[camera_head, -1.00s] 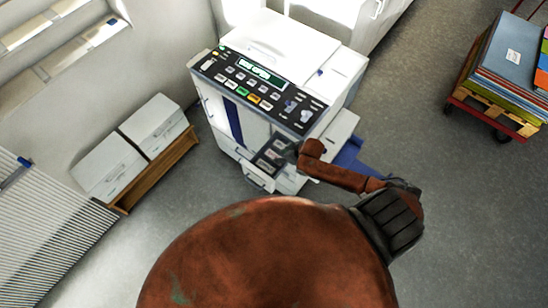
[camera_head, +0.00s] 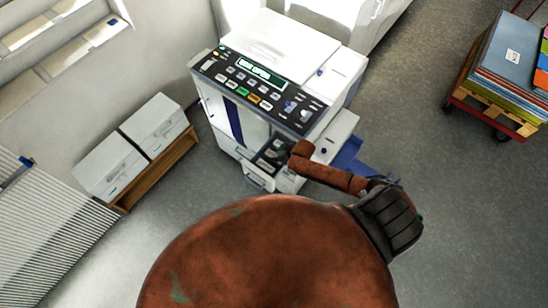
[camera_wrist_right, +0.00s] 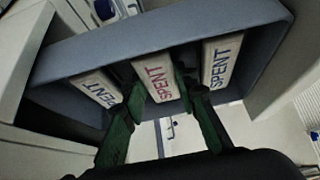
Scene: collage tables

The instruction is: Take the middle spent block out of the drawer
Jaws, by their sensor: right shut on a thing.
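An open grey drawer (camera_wrist_right: 200,24) fills the right wrist view and holds three pale blocks lettered SPENT. The middle spent block (camera_wrist_right: 158,72) has red letters. The left spent block (camera_wrist_right: 97,88) and the right spent block (camera_wrist_right: 221,62) have blue letters. My right gripper (camera_wrist_right: 160,90) has its green fingers on both sides of the middle block and is shut on it. That block still appears to lie between its neighbours; whether it is raised I cannot tell. In the head view the drawer is partly hidden by my right wrist. My left gripper is out of view.
The drawer belongs to a white copier (camera_head: 280,45) with a dark button panel (camera_head: 258,88). White boxes (camera_head: 110,165) stand on a low wooden shelf at left. A loaded cart (camera_head: 505,70) stands at far right. The floor between is clear.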

